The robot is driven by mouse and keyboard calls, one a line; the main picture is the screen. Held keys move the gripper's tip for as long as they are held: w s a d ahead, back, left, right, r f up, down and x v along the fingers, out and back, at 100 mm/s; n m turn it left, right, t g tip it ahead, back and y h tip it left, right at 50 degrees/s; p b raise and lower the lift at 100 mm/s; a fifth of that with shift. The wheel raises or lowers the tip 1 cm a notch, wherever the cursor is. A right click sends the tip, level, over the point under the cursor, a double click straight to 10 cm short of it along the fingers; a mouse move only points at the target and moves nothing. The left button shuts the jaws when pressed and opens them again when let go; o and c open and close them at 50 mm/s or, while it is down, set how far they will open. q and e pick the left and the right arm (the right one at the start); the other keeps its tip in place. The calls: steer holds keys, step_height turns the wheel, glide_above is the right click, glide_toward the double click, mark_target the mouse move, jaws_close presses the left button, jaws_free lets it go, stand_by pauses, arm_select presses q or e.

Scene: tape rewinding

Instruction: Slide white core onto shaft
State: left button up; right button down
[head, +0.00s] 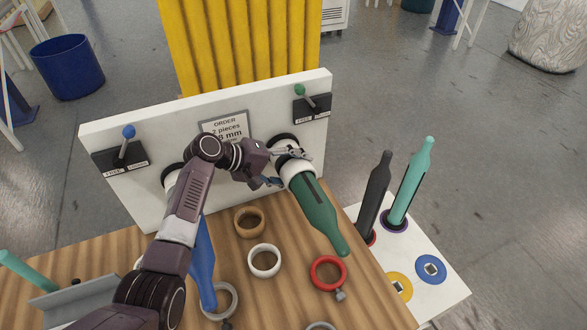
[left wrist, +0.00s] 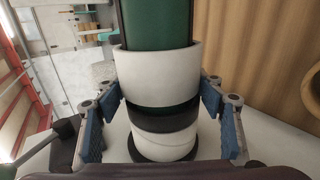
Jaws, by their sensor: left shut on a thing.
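The white core (head: 292,169) is around the dark green shaft (head: 317,211), close to the shaft's end at the upright white panel (head: 110,185). The shaft sticks out of the panel toward the front. My left gripper (head: 281,167) is shut on the core, with one finger on each side. In the left wrist view, the blue finger pads touch the lower sides of the white core (left wrist: 158,82). A dark band and a white collar (left wrist: 163,146) lie below the core, and the green shaft (left wrist: 155,22) rises out of it. My right gripper is not in view.
A blue shaft (head: 203,260) stands out from the panel at left. A tan ring (head: 249,222), a white ring (head: 264,260) and a red ring (head: 328,272) lie on the wooden table (head: 376,313). A white board (head: 440,262) at right carries upright bottle-shaped pieces.

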arm_select(q)
steer(key=shift+w, duration=0.1)
stand_by(0.3)
steer(key=shift+w+a+b, duration=0.1)
steer(key=shift+w+b, duration=0.05)
steer(key=shift+b, duration=0.2)
steer(key=shift+r, duration=0.1)
steer(key=o, duration=1.2)
steer(key=shift+c, duration=0.2)
steer(key=shift+o, duration=0.3)
steer(key=shift+f, duration=0.25)
steer(key=shift+a, duration=0.1)
